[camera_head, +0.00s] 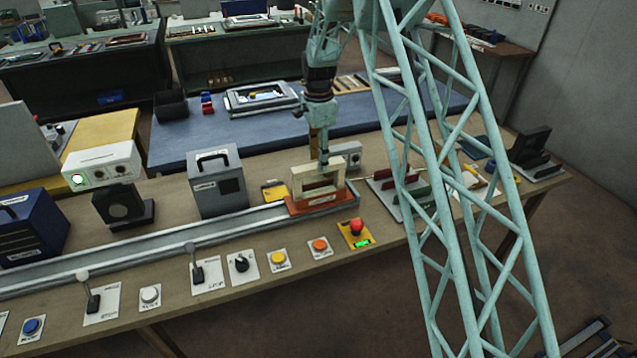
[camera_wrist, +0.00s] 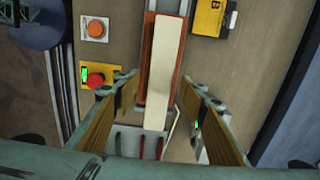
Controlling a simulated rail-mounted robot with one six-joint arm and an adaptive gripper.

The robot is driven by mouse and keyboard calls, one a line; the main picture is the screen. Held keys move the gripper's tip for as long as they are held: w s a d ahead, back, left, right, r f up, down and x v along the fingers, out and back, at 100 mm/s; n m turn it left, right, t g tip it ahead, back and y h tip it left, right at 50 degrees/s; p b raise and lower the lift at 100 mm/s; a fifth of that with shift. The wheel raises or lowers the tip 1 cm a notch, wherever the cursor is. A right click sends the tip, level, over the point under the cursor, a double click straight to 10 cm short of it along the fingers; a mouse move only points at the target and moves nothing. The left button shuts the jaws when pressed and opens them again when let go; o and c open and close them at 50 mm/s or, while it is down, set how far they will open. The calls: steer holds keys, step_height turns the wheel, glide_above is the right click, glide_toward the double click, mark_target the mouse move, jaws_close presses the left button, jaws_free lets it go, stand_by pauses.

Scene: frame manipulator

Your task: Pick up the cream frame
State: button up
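The cream frame (camera_head: 300,178) stands upright on a red-brown base (camera_head: 318,204) at the right end of a rail on the bench. In the wrist view the cream frame (camera_wrist: 167,48) is seen from above as a long pale bar, with the red-brown base (camera_wrist: 153,88) showing along its left side. My gripper (camera_head: 323,163) is above and close to the frame, pointing down. In the wrist view my gripper (camera_wrist: 157,77) is open, with one wood-coloured finger on each side of the bar and visible gaps. Finger depth relative to the frame is unclear.
A red emergency button (camera_head: 357,228) and an orange button (camera_head: 319,245) sit in front of the rail. A grey box (camera_head: 216,180) stands left of the frame. A plate with red and green parts (camera_head: 412,199) lies to the right. A small grey box (camera_head: 348,155) stands behind.

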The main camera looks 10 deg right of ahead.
glide_above(318, 182)
steer(key=shift+w+d+f, duration=0.1)
steer(key=shift+f, duration=1.2)
steer(key=shift+w+d+f, duration=0.1)
steer(key=shift+f, duration=1.2)
steer(key=shift+c, duration=0.7)
jaws_close()
